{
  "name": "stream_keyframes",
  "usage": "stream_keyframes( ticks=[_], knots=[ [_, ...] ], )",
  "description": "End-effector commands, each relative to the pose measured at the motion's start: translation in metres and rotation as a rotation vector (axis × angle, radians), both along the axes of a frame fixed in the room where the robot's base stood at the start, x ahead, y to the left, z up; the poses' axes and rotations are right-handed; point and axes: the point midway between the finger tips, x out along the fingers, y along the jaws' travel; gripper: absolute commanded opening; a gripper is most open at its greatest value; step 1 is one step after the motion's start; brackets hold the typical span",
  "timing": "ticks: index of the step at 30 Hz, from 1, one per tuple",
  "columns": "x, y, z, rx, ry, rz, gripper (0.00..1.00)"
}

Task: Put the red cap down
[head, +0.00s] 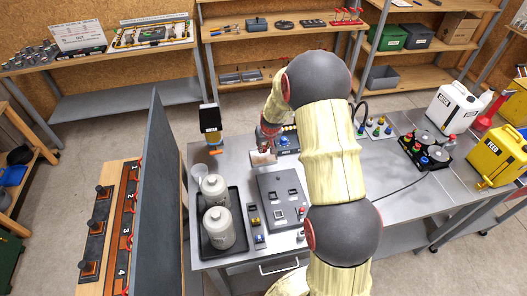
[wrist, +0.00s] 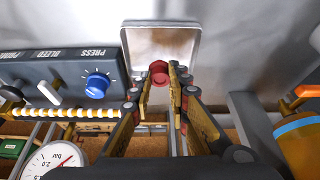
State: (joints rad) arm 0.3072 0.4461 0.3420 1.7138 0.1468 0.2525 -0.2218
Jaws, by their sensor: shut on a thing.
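The red cap (wrist: 158,68) shows between the fingertips of my gripper (wrist: 161,80) in the wrist view. My gripper is shut on it. A shallow square metal dish (wrist: 160,34) with a raised rim lies just beyond the cap, and the cap overlaps it in the picture. I cannot tell whether the cap touches the dish floor or hangs above it. In the head view the dish (head: 263,157) lies on the metal bench, with my gripper (head: 266,146) above it. The cap is not clear there.
A control box with a blue knob (wrist: 97,84) stands left of the dish. A pressure gauge (wrist: 52,160) is at lower left. A dark tray (head: 238,240) holds two pale bottles beside a grey panel box (head: 284,190).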

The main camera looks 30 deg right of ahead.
Motion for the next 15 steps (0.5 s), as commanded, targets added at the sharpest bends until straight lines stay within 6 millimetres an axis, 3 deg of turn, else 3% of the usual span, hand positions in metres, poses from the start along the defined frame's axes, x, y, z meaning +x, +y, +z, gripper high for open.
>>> stream_keyframes(
  ticks=[9,15],
  knots=[
    [0.004,0.001,-0.035,0.001,0.001,-0.001,0.00],
    [0.005,0.001,-0.035,0.000,-0.001,0.000,0.00]
  ],
)
